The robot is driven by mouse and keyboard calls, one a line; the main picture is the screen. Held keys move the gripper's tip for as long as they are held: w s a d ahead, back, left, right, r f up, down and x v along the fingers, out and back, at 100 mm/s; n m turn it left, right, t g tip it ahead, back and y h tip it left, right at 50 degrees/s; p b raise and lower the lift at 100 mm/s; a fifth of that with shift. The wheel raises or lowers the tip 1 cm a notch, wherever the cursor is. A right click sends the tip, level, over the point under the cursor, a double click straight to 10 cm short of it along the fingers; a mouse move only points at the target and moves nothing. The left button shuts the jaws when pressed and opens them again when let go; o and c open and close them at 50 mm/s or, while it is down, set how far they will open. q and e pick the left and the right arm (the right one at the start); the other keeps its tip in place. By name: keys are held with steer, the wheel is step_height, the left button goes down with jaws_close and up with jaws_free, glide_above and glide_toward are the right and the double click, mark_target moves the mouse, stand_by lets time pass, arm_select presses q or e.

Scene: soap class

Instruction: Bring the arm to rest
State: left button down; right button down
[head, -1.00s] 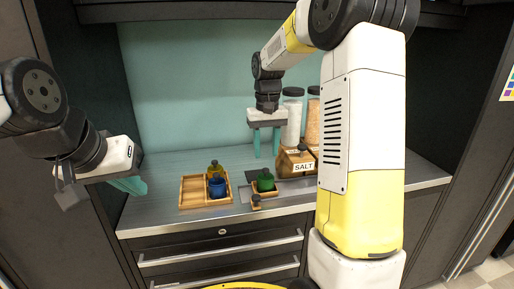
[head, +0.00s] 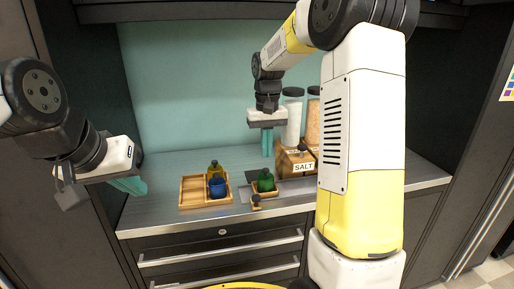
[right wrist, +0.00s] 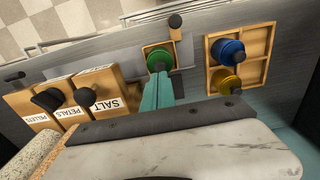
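My right gripper (head: 267,142) hangs above the counter (head: 160,205), pointing down, its teal fingers together with nothing between them. In the right wrist view its fingers (right wrist: 157,93) also show side by side and empty. My left gripper (head: 130,186) is at the left, off the counter's edge; its fingers look close together, but I cannot tell whether they are shut. A green bottle (head: 265,181) stands in a small wooden tray (head: 253,191). A blue bottle (head: 217,187) and a yellow bottle (head: 214,168) stand in a divided wooden tray (head: 193,191), in its right-hand compartments.
A wooden box labelled SALT (head: 303,167) stands right of the right gripper, with PETALS (right wrist: 70,112) and PELLETS (right wrist: 30,115) boxes beside it. Tall jars (head: 292,120) stand behind. The counter's left part is clear. Drawers (head: 222,257) below are closed.

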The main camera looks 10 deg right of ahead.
mark_target(266, 169)
steer(key=shift+f, duration=0.15)
stand_by(0.3)
steer(key=shift+f, duration=2.1)
steer(key=shift+r, duration=3.5)
steer(key=s+a+r+t+y, duration=0.1)
steer(key=s+r+t, duration=0.1)
steer(key=s, duration=1)
steer(key=s+a+r+t+y, duration=0.1)
steer(key=s+r+t, duration=0.2)
steer(key=s, duration=0.9)
steer(key=shift+s+t, duration=0.15)
steer(key=shift+t, duration=0.45)
